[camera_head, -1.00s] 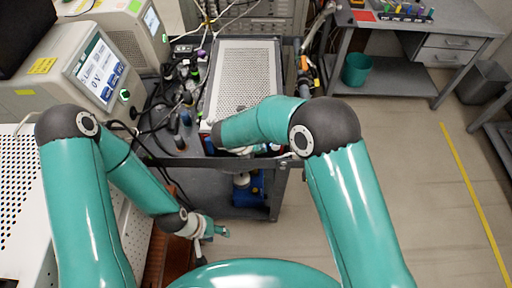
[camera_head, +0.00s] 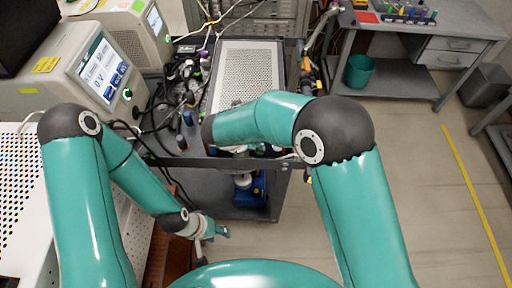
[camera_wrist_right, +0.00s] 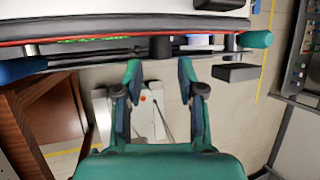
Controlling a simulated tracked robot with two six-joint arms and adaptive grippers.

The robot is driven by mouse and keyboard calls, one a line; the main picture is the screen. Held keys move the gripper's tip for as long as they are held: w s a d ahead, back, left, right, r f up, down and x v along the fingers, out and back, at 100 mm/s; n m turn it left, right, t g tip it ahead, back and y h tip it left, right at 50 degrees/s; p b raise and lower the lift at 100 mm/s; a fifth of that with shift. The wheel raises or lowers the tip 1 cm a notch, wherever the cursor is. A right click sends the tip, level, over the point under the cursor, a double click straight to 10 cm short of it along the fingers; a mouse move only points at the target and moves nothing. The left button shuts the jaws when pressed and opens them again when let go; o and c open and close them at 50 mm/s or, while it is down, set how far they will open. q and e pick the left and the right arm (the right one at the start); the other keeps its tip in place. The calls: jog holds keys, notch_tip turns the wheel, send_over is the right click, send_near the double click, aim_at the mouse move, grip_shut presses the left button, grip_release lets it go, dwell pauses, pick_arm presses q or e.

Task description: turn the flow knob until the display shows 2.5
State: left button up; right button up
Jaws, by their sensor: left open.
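A grey-beige instrument (camera_head: 62,75) stands at the left in the head view. It has a blue-and-white display (camera_head: 102,68) and a dark round knob with a green glow (camera_head: 127,95). The display's small figures are hard to read; a "0 V" shows. I cannot tell whether this is the flow knob. My left gripper (camera_head: 220,232) is open and empty, low beside the cart. My right gripper (camera_wrist_right: 160,72) is open in the right wrist view, its two green-tipped fingers apart with nothing between them. In the head view my right arm hides it.
A second instrument with a display (camera_head: 154,20) stands behind the first. A dark cart (camera_head: 222,197) holds a perforated metal plate (camera_head: 247,72), cables and small bottles. In the wrist view, a bar with a dark block (camera_wrist_right: 160,46) lies ahead of the fingers.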

jog(key=shift+v, duration=1.2)
